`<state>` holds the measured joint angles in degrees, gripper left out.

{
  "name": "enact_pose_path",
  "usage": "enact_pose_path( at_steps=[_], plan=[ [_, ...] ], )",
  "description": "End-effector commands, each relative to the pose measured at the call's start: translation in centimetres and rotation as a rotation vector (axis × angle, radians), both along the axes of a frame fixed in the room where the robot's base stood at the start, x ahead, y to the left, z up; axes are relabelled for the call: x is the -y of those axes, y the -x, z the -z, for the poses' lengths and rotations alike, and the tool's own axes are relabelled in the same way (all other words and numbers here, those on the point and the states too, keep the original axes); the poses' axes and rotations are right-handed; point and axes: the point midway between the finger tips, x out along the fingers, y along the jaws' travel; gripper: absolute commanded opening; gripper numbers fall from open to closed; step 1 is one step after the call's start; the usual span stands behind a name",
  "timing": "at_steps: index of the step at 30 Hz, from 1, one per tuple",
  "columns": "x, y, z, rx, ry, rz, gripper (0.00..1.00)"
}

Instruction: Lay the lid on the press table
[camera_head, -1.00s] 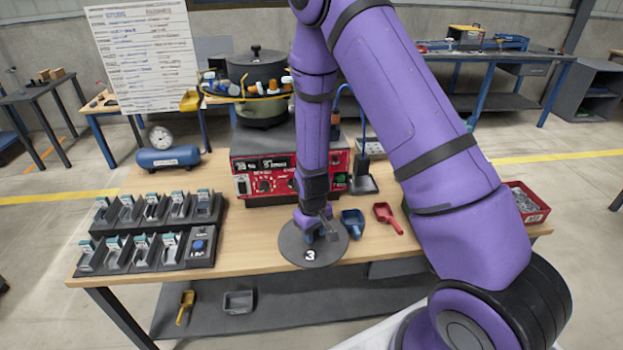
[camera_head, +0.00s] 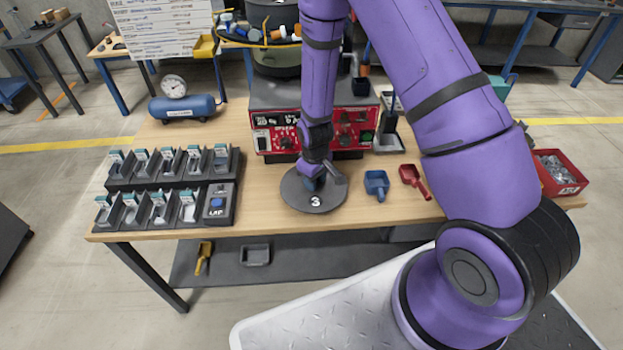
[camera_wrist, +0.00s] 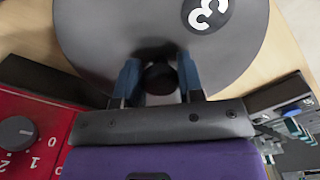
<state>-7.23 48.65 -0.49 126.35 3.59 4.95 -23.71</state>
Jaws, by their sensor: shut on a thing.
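The lid (camera_head: 299,197) is a round dark grey disc with a white "3" label, at the front middle of the wooden press table (camera_head: 262,215). It also shows in the wrist view (camera_wrist: 95,35). My gripper (camera_head: 314,184) points down over it, its blue fingers (camera_wrist: 158,80) on either side of the lid's black knob (camera_wrist: 159,77) and shut on it. The lid looks level and very close to the table top; I cannot tell whether it touches.
A red control box (camera_head: 345,130) stands just behind the lid. A rack of small bins (camera_head: 170,190) is to the left. A blue scoop (camera_head: 376,183), a red scoop (camera_head: 413,180) and a red parts bin (camera_head: 560,172) are to the right. A blue tank (camera_head: 185,107) stands back left.

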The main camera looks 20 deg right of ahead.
Motion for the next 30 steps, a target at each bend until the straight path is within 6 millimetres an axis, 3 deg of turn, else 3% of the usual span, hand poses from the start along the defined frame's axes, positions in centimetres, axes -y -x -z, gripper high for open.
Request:
enact_pose_path(
  at_steps=[3, 12, 19, 30],
  plan=[
    [0.1, -1.8, 0.1, 0.002, 0.000, 0.001, 0.02],
    [0.3, -3.5, 0.6, -0.001, 0.000, 0.002, 0.02],
    [0.2, -3.4, 3.7, -0.002, 0.000, 0.000, 0.02],
    [0.2, -3.4, 4.0, 0.000, 0.000, 0.001, 0.02]
  ],
)
